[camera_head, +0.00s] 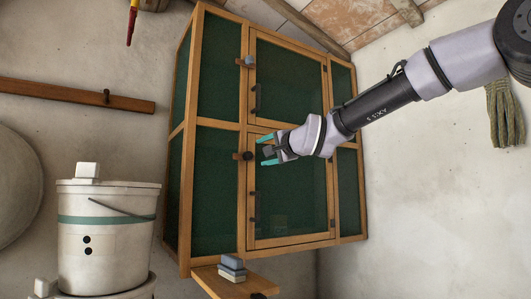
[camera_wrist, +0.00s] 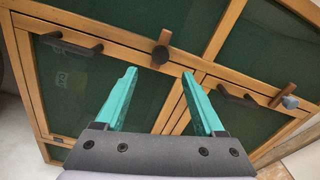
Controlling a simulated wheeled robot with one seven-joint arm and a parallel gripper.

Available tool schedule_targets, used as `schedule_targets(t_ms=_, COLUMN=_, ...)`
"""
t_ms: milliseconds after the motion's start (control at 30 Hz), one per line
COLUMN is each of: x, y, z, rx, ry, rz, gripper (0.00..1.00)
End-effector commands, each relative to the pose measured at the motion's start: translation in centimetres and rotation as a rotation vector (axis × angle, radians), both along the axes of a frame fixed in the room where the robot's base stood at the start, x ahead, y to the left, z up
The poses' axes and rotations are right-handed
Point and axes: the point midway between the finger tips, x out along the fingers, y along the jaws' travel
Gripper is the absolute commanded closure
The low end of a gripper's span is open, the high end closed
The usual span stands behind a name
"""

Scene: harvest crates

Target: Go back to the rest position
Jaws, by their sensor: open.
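My gripper (camera_head: 268,149) is open and empty, with its teal fingers held apart in front of the wooden cabinet. In the wrist view my gripper (camera_wrist: 164,88) also shows open, with nothing between the fingers. The cabinet (camera_head: 245,110) has green mesh panels and two doors, one above the other, both of which look shut. A wooden turn latch with a dark knob (camera_head: 248,156) sits just left of my fingertips; it also shows beyond them in the wrist view (camera_wrist: 160,55). I cannot tell whether the fingers touch it.
An upper latch with a grey-blue knob (camera_head: 249,61) and dark door handles (camera_head: 252,206) stick out from the cabinet. A white bucket (camera_head: 108,250) stands at lower left. A small wooden shelf (camera_head: 232,283) holds stacked blocks (camera_head: 232,266). A glove (camera_head: 504,113) hangs on the right wall.

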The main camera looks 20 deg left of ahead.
Motion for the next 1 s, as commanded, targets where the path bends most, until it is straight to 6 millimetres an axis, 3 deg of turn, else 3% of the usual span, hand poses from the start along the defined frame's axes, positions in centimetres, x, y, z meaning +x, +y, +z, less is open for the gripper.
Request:
schedule_targets(t_ms=367, x=0.0, y=-0.1, z=0.0, rx=-0.004, ry=-0.001, rz=-0.002, gripper=0.29)
schedule_targets(t_ms=467, x=0.2, y=-1.5, z=-0.7, rx=-0.056, ry=-0.012, rz=-0.02, gripper=0.29)
schedule_targets(t_ms=567, x=0.5, y=-5.6, z=-2.5, rx=-0.191, ry=-0.031, rz=-0.068, gripper=0.29)
schedule_targets(t_ms=767, x=-0.3, y=-19.3, z=-7.9, rx=-0.557, ry=-0.01, rz=-0.196, gripper=0.29)
schedule_targets(t_ms=867, x=-2.0, y=-26.3, z=-10.6, rx=-0.704, ry=0.042, rz=-0.241, gripper=0.29)
schedule_targets(t_ms=1000, x=-6.2, y=-35.5, z=-14.5, rx=-0.863, ry=0.144, rz=-0.278, gripper=0.29)
